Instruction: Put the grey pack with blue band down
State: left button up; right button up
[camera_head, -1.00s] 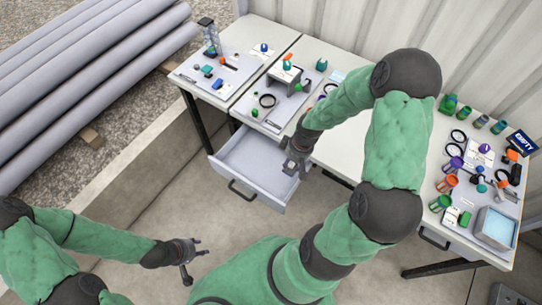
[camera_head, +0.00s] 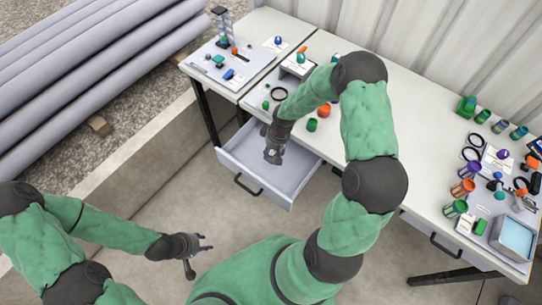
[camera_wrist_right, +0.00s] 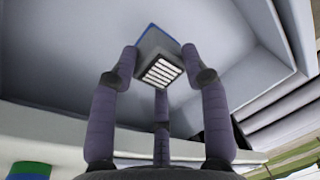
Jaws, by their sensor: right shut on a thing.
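The grey pack with blue band (camera_wrist_right: 160,68) shows in the right wrist view as a small grey block with a ribbed light face and a blue edge. My right gripper (camera_head: 273,153) has its three fingers closed around the pack and holds it over the open drawer (camera_head: 247,165). The drawer's grey inside also fills much of the right wrist view (camera_wrist_right: 60,60). I cannot tell whether the pack touches the drawer floor. In the head view the gripper hides the pack. My left gripper (camera_head: 203,248) is open and empty, low and away from the table.
The drawer is pulled out beneath the white table (camera_head: 400,180) and looks otherwise empty. A grey tray (camera_head: 515,238), cups and small parts crowd the table's right end. More small parts lie on the left end. The middle of the tabletop is largely clear.

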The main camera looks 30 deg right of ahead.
aim_at(271, 155)
jog(key=shift+w+f, duration=0.2)
jog(key=shift+f, duration=0.05)
jog(key=shift+w+a+f+b, duration=0.15)
jog(key=shift+f+b, duration=0.6)
jog(key=shift+f, duration=1)
jog(key=shift+f, duration=0.2)
jog(key=o, duration=1.2)
jog(key=shift+r, duration=0.1)
jog(key=shift+r, duration=0.1)
